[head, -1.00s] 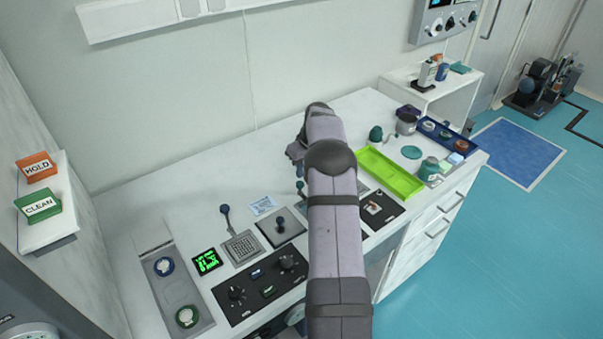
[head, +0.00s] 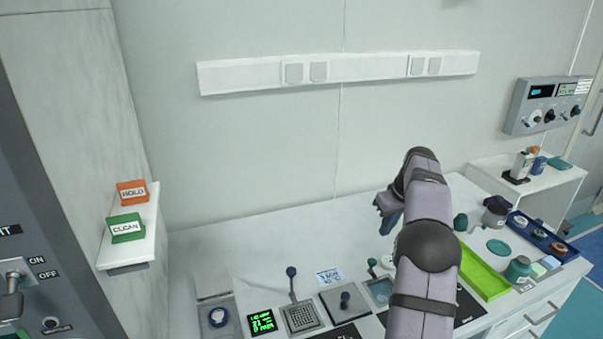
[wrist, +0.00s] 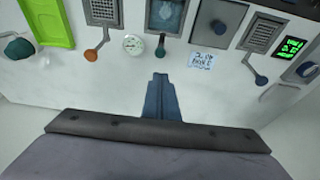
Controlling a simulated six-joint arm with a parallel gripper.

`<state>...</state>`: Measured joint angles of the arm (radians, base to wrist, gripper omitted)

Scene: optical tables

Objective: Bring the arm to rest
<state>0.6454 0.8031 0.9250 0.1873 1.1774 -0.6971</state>
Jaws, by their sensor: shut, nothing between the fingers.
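My arm rises from the lower right of the head view. My gripper (head: 389,224) is at its far end, above the white bench (head: 262,248). In the wrist view my gripper (wrist: 160,79) points at the bench top, its blue fingers together with nothing between them. A round dial gauge (wrist: 133,44) and a small lever with a dark green knob (wrist: 160,51) lie just beyond the fingertips in that view. Whether the fingertips touch the bench is hard to tell, but they look raised above it.
A lime green tray (head: 484,274), jars and a blue tray (head: 540,238) stand on the bench at right. Levers, a green display (head: 261,322) and a paper note (head: 329,276) line the front. A wall shelf (head: 146,232) holds HOLD and CLEAN blocks. The back of the bench is clear.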

